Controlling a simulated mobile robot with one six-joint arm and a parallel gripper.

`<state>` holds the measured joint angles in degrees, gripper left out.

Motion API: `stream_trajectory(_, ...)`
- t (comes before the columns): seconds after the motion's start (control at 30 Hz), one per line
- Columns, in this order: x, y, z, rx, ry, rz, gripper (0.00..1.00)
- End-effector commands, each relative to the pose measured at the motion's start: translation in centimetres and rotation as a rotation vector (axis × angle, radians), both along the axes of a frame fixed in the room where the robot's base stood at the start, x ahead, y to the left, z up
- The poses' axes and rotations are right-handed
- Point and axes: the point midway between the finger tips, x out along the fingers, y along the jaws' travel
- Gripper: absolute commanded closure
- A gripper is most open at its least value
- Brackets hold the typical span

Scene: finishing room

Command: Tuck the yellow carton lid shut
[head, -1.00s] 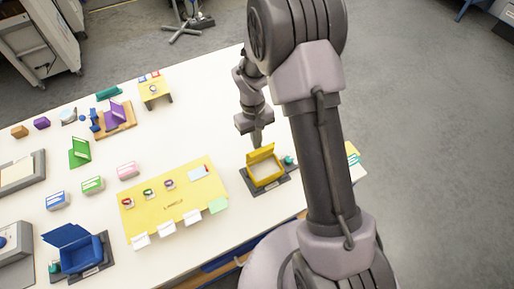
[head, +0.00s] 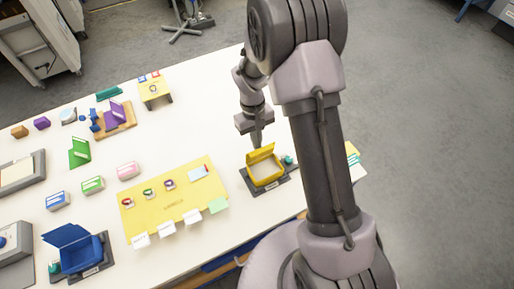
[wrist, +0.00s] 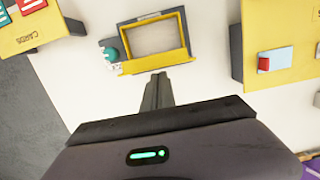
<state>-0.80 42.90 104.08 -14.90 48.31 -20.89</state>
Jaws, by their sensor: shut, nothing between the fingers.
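The yellow carton (head: 266,172) sits on a dark base plate (head: 250,186) near the table's right front. Its lid (head: 260,153) stands up at the far edge, and the carton is open. In the wrist view the carton (wrist: 187,35) is seen from above, with the lid (wrist: 155,62) as a yellow strip along its near side. My gripper (head: 257,144) is shut and empty, pointing down just behind the lid. Its closed fingertips (wrist: 158,80) lie just short of the lid in the wrist view. I cannot tell whether they touch it.
A teal knob (head: 289,160) sits beside the carton on the base plate. A yellow labels mat (head: 150,205) with small items lies to the left. An open blue carton (head: 80,254) stands at the front left. The table behind my gripper is clear.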

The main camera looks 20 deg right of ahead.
Motion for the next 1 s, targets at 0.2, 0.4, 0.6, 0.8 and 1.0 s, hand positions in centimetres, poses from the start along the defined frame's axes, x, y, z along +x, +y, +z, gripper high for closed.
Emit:
stream_trajectory(0.2,-0.1,0.0,0.0,0.000,0.000,0.000,1.00)
stream_trajectory(0.4,-0.9,-0.2,-0.1,0.000,0.001,0.000,1.00)
stream_trajectory(0.6,-1.8,-0.4,-0.3,0.000,0.000,0.000,1.00)
stream_trajectory(0.8,-2.1,-0.4,-0.2,0.000,0.000,0.000,1.00)
stream_trajectory(1.0,-2.1,-0.4,-0.2,0.000,0.000,0.000,1.00)
